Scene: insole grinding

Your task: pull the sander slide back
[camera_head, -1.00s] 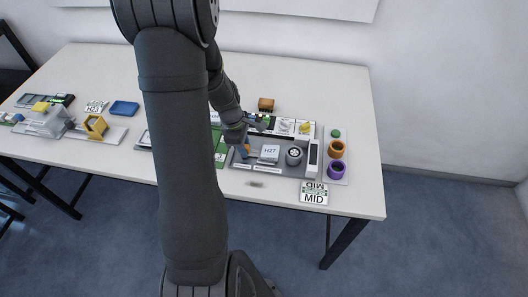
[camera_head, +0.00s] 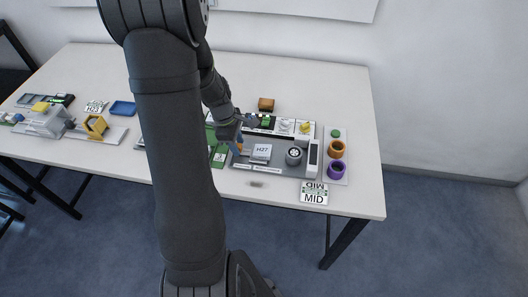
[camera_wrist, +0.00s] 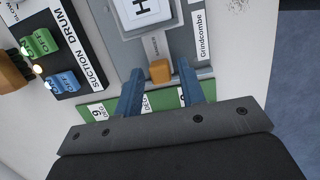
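The sander slide carries a white block labelled H27 (camera_head: 261,151) on a grey base (camera_head: 280,167). The same block shows at the top of the wrist view (camera_wrist: 143,10). Its small orange handle (camera_wrist: 160,71) sits at the slide's near end in the wrist view. My gripper (camera_wrist: 160,75) has its two blue fingers on either side of the orange handle, with a narrow gap visible on each side. The fingers look open and empty. In the head view my gripper (camera_head: 237,143) is at the left end of the base, and my arm hides part of the area.
A black suction drum panel (camera_wrist: 60,45) with green and blue switches stands beside the slide. A green scale strip (camera_wrist: 110,110) lies under the fingers. A dark wheel (camera_head: 294,156) and orange and purple cups (camera_head: 337,150) stand to the right. A MID card (camera_head: 314,194) lies at the front edge.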

